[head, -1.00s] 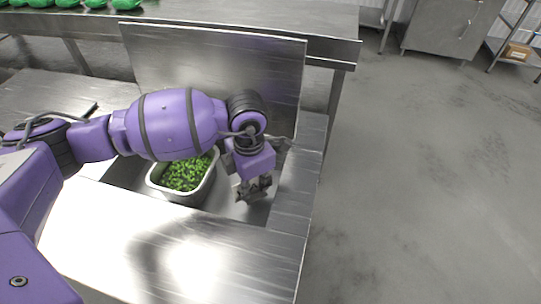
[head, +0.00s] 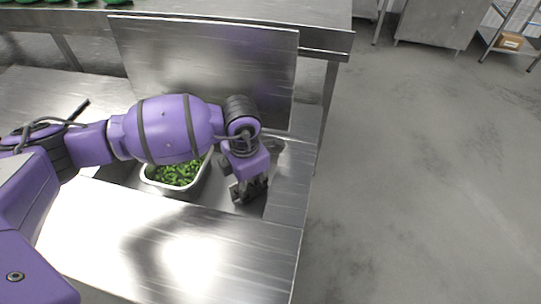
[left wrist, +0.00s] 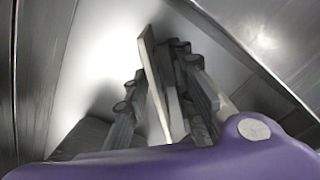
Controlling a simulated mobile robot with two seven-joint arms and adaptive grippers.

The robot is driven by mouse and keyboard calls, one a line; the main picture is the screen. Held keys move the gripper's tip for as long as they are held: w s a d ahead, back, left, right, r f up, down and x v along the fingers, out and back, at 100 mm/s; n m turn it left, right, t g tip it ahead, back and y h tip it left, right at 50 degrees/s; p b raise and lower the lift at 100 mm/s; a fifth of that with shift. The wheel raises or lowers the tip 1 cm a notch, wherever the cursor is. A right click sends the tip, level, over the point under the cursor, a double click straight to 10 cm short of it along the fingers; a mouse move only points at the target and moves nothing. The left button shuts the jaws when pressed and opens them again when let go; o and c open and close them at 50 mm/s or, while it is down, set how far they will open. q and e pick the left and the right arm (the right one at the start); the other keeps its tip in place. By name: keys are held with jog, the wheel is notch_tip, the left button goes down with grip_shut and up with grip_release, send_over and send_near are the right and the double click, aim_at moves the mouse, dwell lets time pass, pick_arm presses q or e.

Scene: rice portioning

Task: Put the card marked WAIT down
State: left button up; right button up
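My left gripper (head: 250,190) hangs with its fingers down inside the sink, to the right of a metal pan of green pieces. In the left wrist view, a thin flat card (left wrist: 152,85) stands almost edge-on between the fingers of the left gripper (left wrist: 160,82), which look closed on it. Its face and any marking cannot be read. I cannot make out the card in the head view, nor tell whether its lower edge touches the sink floor. My right gripper is in neither view.
The metal pan (head: 152,184) stands in the sink, partly behind my left arm. A steel backsplash (head: 215,60) rises behind it. The steel counter (head: 130,235) in front is bare. Green items (head: 118,2) lie on the far table. Open floor lies to the right.

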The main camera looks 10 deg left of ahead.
pick_arm(q)
notch_tip(320, 180, up, 12)
jog(key=shift+r, duration=0.15)
dwell(0.3)
